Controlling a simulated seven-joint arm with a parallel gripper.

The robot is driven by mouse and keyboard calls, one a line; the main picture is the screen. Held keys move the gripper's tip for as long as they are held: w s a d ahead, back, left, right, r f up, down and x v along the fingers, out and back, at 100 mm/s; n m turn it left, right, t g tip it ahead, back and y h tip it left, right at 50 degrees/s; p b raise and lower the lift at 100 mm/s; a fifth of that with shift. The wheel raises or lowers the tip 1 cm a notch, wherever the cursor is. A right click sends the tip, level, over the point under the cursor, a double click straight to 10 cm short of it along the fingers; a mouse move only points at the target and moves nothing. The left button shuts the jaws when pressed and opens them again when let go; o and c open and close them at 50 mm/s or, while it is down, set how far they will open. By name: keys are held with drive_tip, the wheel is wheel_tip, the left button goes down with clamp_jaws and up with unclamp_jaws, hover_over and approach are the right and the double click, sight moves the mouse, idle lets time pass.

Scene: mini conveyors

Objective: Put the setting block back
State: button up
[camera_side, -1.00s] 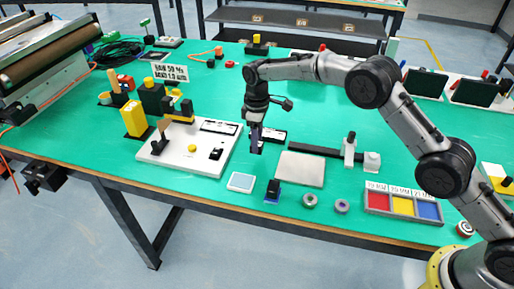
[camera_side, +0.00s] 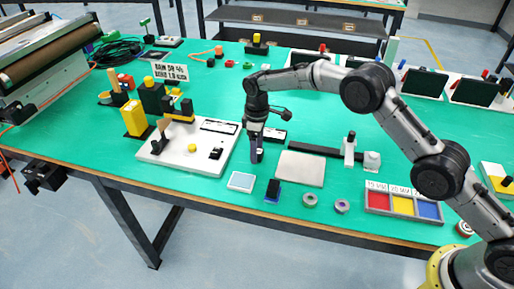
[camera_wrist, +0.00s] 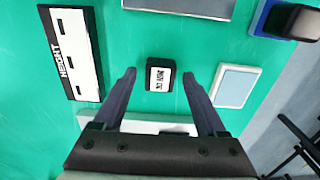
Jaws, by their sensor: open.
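A small black block with a white printed label (camera_wrist: 160,75), which looks like the setting block, sits on the green table top. In the wrist view it lies between and a little beyond the two fingertips, with green showing on both sides. My gripper (camera_wrist: 159,76) is open and not touching it there. In the side view my gripper (camera_side: 257,158) points down close to the table, just right of the white base board, and hides most of the block. A white plate marked HEIGHT with dark slots (camera_wrist: 71,52) lies left of the block in the wrist view.
A pale blue pad (camera_wrist: 236,86) lies right of the block. A black-topped blue item (camera_side: 272,191), a grey plate (camera_side: 300,169) and the white base board (camera_side: 165,162) are close around. A tray with red, yellow and blue compartments (camera_side: 403,214) stands to the right.

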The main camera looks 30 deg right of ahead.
wheel_tip(320, 180, up, 12)
drive_tip(key=shift+r, duration=0.15)
idle(0.4)
drive_tip(key=s+d+r+m+t, duration=0.2)
drive_tip(key=s+d+r, duration=0.3)
drive_tip(key=s+r, duration=0.4)
drive_tip(key=s+d+r+m+t, duration=0.1)
drive_tip(key=s+d+r+m, duration=0.2)
drive_tip(key=s+d+r, duration=0.5)
drive_tip(key=s+d+f+m+t, duration=0.1)
drive_tip(key=s+f+m, duration=0.1)
drive_tip(key=s, duration=1)
drive_tip(key=s+d+f+m+t, duration=0.1)
drive_tip(key=s+d+f+m, duration=0.1)
drive_tip(key=s, duration=1.1)
drive_tip(key=shift+s+f+t, duration=0.2)
drive_tip(key=shift+s+t, duration=0.1)
